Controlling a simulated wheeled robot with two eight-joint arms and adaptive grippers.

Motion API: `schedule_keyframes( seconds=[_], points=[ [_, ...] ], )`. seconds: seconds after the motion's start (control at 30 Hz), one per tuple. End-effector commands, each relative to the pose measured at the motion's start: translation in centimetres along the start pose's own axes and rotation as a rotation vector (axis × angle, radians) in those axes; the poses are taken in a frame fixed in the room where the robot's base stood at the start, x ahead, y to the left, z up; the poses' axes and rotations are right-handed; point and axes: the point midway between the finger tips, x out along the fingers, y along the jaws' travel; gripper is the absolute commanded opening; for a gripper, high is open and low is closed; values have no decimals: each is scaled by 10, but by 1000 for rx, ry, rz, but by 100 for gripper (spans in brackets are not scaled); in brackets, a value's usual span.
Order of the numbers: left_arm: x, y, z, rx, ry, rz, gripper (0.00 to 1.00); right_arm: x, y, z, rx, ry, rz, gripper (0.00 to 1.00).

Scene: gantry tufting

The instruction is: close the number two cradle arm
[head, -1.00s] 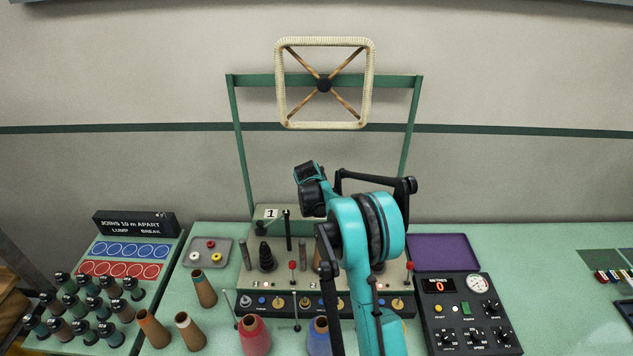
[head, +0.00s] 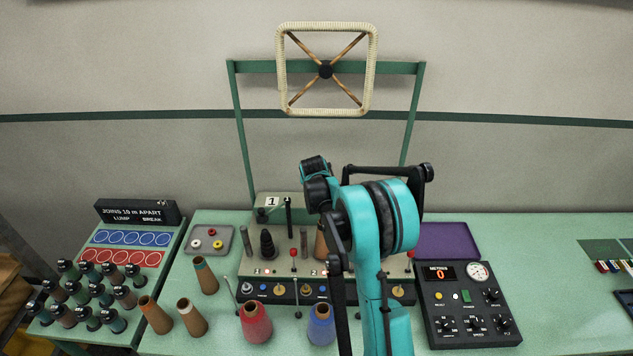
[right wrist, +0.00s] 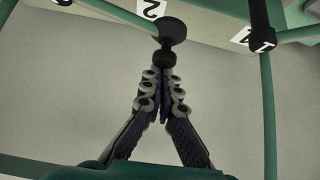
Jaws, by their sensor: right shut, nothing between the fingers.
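In the right wrist view, my right gripper (right wrist: 163,72) is shut and empty, its fingertips together. A black ball knob (right wrist: 172,31) with a smaller black piece below it is right at the tips; I cannot tell whether they touch. A green rod (right wrist: 118,13) runs from the knob to the upper left, near the number 2 label (right wrist: 150,8). In the head view my teal right arm covers the number two part of the creel stand (head: 284,217) and hides the gripper. My left gripper is not in view.
The number 1 label (head: 271,201) shows on the stand's left side. Red (head: 256,323) and blue (head: 321,325) yarn cones stand in front. A control box (head: 466,303) and purple tray (head: 447,240) lie right of the arm. A small grey tray (head: 209,240) is left of the stand.

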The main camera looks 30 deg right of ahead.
Motion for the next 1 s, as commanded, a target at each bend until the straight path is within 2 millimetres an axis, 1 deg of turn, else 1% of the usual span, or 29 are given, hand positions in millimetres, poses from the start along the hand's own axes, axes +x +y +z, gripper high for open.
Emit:
schedule_keyframes(
  seconds=[0.1,0.47,0.67,1.0],
  points=[
    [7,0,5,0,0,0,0,-5,-1,9,-62,0,-60,0],
    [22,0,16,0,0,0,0,-31,-5,36,-307,0,-289,0],
    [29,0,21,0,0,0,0,-45,-1,51,-446,1,-418,0],
    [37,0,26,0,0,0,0,-65,11,72,-660,0,-613,0]
  ],
)
